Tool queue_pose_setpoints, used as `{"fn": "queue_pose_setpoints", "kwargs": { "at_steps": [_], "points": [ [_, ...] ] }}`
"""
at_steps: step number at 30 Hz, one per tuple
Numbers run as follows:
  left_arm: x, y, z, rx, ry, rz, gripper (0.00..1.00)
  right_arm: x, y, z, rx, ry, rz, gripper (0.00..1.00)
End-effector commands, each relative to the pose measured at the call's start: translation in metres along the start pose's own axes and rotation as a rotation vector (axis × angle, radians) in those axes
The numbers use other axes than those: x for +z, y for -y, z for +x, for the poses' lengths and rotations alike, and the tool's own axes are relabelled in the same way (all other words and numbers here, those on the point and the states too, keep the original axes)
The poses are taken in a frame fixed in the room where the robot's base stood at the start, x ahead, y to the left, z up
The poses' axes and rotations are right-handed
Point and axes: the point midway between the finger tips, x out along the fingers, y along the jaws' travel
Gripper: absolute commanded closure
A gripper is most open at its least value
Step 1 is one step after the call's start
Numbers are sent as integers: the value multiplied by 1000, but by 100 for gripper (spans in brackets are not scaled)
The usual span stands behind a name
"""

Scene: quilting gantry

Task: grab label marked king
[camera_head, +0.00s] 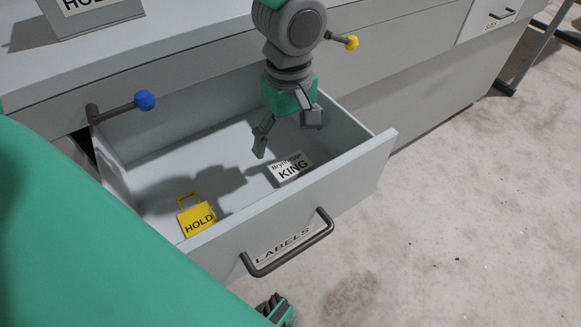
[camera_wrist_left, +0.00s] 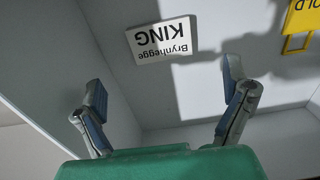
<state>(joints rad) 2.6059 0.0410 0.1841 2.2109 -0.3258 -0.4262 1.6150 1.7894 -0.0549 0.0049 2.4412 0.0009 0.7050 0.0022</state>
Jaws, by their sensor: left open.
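The white label marked KING (camera_head: 290,167), with "Brynhegge" in smaller print above, lies flat on the floor of the open drawer (camera_head: 340,187), near its right end. It shows upside down in the left wrist view (camera_wrist_left: 162,40). My left gripper (camera_head: 287,135) is open and empty over the drawer, just above the label and apart from it. In the left wrist view its two fingers (camera_wrist_left: 163,84) are spread wide, with the label beyond them. A dark and green part at the bottom edge of the head view looks like my right gripper (camera_head: 275,307); its jaws cannot be made out.
A yellow HOLD tag (camera_head: 197,218) lies in the drawer's near left part. The drawer front has a dark handle (camera_head: 290,246) and LABELS lettering. A blue knob (camera_head: 145,100) and a yellow knob (camera_head: 351,43) stick out from the gantry. The drawer walls surround the label.

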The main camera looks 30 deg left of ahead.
Motion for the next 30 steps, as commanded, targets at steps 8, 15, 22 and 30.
{"fn": "queue_pose_setpoints", "kwargs": {
  "at_steps": [8, 15, 22, 30],
  "points": [
    [-4, 2, 26, 2, 5, -1, 7, 0, 0, 13, 0, 0, 1, 100],
    [-5, 3, 62, 0, 5, 1, 7, 2, 0, 38, 0, 0, 0, 100],
    [-4, 2, 69, 3, 1, 1, 7, 2, 0, 41, 0, 0, 0, 100],
    [-5, 2, 69, 3, 3, 1, 53, 2, 0, 40, 0, -1, 1, 100]
  ]
}}
